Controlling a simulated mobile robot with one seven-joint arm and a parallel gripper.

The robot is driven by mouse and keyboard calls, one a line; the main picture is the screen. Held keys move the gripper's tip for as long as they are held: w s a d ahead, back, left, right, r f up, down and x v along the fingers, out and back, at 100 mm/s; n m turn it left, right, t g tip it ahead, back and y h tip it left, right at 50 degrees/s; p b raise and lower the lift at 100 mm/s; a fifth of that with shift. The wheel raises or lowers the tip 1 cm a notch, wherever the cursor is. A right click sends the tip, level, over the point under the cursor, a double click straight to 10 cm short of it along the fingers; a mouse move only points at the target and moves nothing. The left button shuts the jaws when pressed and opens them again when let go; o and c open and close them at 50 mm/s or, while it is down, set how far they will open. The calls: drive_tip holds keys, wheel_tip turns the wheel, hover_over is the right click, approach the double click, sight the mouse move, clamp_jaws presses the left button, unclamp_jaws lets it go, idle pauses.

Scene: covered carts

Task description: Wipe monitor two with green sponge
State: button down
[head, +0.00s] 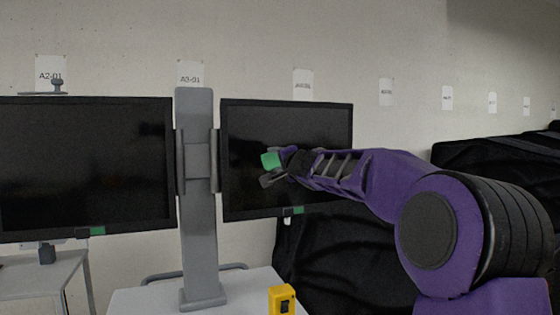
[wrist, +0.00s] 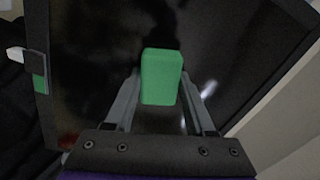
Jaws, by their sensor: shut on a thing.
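The green sponge (head: 270,160) is held between the fingers of my gripper (head: 277,167), in front of the right-hand monitor (head: 245,125). In the wrist view the sponge (wrist: 162,77) sits upright between the two fingers of my gripper (wrist: 160,92), with the dark screen (wrist: 225,50) behind it. I cannot tell whether the sponge touches the screen. The left-hand monitor (head: 85,160) stands beside it, past the grey stand. Both monitors are black and carry a small green tag on the lower edge. No number on either monitor is readable.
A grey monitor stand (head: 197,230) rises from a white cart top (head: 240,290) between the screens. A yellow device (head: 281,299) sits at the cart's front. A black-covered cart (head: 480,155) stands at the right. Paper labels (head: 190,73) hang on the wall behind.

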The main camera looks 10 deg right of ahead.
drive_tip(key=w+d+r, duration=0.2)
drive_tip(key=d, duration=0.8)
drive_tip(key=shift+d, duration=0.15)
idle(0.9)
drive_tip(key=s, duration=0.4)
drive_tip(key=s+d, duration=0.1)
drive_tip(key=s, duration=0.1)
drive_tip(key=shift+b, duration=0.4)
drive_tip(key=shift+r, duration=0.1)
